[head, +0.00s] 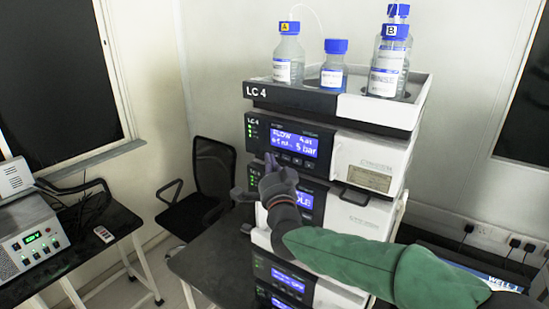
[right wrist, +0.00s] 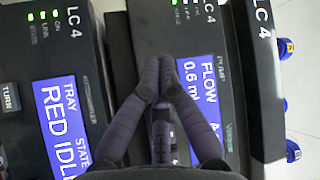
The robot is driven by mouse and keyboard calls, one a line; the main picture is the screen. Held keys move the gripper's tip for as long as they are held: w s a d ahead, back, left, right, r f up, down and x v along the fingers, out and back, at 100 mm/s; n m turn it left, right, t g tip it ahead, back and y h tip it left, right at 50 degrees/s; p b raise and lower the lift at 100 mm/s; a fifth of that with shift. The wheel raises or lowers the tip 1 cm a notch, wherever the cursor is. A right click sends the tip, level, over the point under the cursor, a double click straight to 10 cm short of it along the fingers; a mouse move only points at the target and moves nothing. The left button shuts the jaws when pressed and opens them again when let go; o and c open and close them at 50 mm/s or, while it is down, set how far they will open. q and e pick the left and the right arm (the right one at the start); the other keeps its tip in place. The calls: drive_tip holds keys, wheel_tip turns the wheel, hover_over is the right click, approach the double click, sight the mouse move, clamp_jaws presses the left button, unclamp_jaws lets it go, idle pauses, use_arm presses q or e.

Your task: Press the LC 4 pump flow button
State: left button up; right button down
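The LC 4 pump (head: 320,150) is the upper module of the column stack, with a blue FLOW display (head: 294,141) and a row of small dark buttons (head: 297,161) below it. In the right wrist view the same FLOW display (right wrist: 200,90) lies to the right of the fingers. My right gripper (head: 271,164) is at the pump's front, at the left end of the button row. In the right wrist view its fingertips (right wrist: 158,72) are together with nothing between them. The fingers hide part of the button area, and I cannot tell if they touch it. My left gripper is not in view.
A tray (head: 285,96) with blue-capped bottles (head: 289,55) tops the stack. Below the pump is a module showing RED IDLE (right wrist: 62,128). A black chair (head: 208,180) and a side table (head: 75,245) with instruments stand at left.

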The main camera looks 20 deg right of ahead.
drive_tip(key=shift+w+d+b, duration=0.25)
drive_tip(key=shift+d+b, duration=0.05)
drive_tip(key=shift+b, duration=0.05)
idle(0.8)
drive_tip(key=shift+a, duration=0.1)
drive_tip(key=shift+s+a, duration=0.55)
idle(0.4)
drive_tip(key=s+a, duration=0.1)
drive_tip(key=a, duration=0.1)
drive_tip(key=s+a, duration=0.2)
idle(0.4)
idle(0.6)
